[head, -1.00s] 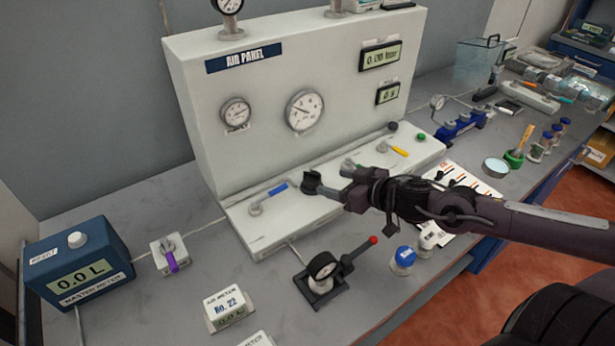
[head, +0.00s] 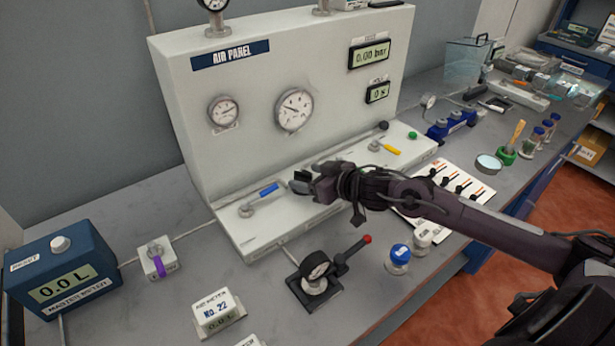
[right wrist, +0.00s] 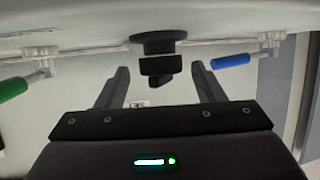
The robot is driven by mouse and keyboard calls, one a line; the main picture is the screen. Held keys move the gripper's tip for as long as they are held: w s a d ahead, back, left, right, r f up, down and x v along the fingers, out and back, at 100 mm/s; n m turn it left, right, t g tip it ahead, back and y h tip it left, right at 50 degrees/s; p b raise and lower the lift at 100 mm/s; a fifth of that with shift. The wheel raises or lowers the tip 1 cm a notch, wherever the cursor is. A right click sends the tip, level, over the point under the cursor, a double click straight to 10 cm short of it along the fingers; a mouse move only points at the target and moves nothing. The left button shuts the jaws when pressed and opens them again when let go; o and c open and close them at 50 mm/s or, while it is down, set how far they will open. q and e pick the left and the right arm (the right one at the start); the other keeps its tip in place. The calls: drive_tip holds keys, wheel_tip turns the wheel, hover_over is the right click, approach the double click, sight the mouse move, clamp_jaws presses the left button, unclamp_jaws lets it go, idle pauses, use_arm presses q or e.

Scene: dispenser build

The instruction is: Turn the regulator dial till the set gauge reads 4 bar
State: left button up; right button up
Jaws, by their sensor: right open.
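The black regulator dial (right wrist: 158,63) shows in the right wrist view, ahead of and between my right gripper's two fingers. The fingers are apart, with clear gaps to the dial. In the head view my right gripper (head: 306,181) is over the panel's front ledge, right of the blue lever, and largely hides the dial. Two round gauges are on the upright panel face: a small one (head: 224,112) and a larger one (head: 294,110). I cannot tell which is the set gauge, and their scales are too small to read. My left gripper is not in view.
The blue lever (head: 260,195) and yellow lever (head: 386,147) flank the gripper on the ledge. The panel's upper display (head: 370,54) reads 0.00 bar.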

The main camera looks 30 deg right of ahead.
drive_tip(key=shift+w+a+f, duration=0.15)
drive_tip(key=shift+w, duration=0.1)
drive_tip(key=c, duration=1)
drive_tip(key=shift+o, duration=0.2)
drive_tip(key=shift+a+m+h+p, duration=0.15)
drive_tip(key=shift+m+h+p, duration=0.45)
drive_tip(key=shift+a+m+t+h, duration=0.1)
drive_tip(key=shift+m+t+h, duration=0.2)
drive_tip(key=shift+m+h, duration=0.7)
drive_tip(key=shift+h, duration=0.1)
drive_tip(key=shift+a+f+m+h+b, duration=0.15)
drive_tip(key=shift+m+h+b, duration=0.3)
drive_tip(key=shift+m+h, duration=0.4)
drive_tip(key=shift+m+h+b, duration=0.65)
drive_tip(key=shift+h+b, duration=0.4)
drive_tip(key=shift+b, duration=0.15)
